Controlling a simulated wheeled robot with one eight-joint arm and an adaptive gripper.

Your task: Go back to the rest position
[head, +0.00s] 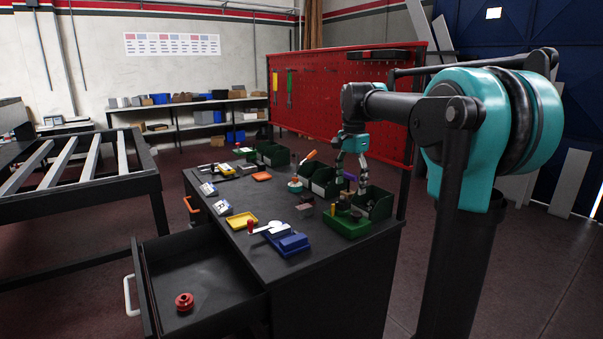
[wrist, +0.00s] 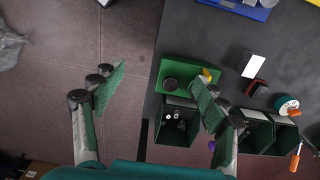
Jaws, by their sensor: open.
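My gripper (head: 351,168) hangs from my arm above the back right part of the dark workbench (head: 338,256), over the green bins. In the wrist view my gripper (wrist: 158,90) is open, its two fingers wide apart with nothing between them. Its right finger is in front of a green tray (wrist: 176,72) and a dark green bin (wrist: 178,136); its left finger is over the floor beyond the bench edge. In the head view the green tray (head: 346,226) lies at the bench's right edge.
An open drawer (head: 215,277) with a red round part (head: 184,301) juts from the bench front. A blue tray (head: 288,243) and a yellow tray (head: 242,219) lie on top. A red pegboard (head: 335,105) stands behind. Bare floor lies right of the bench.

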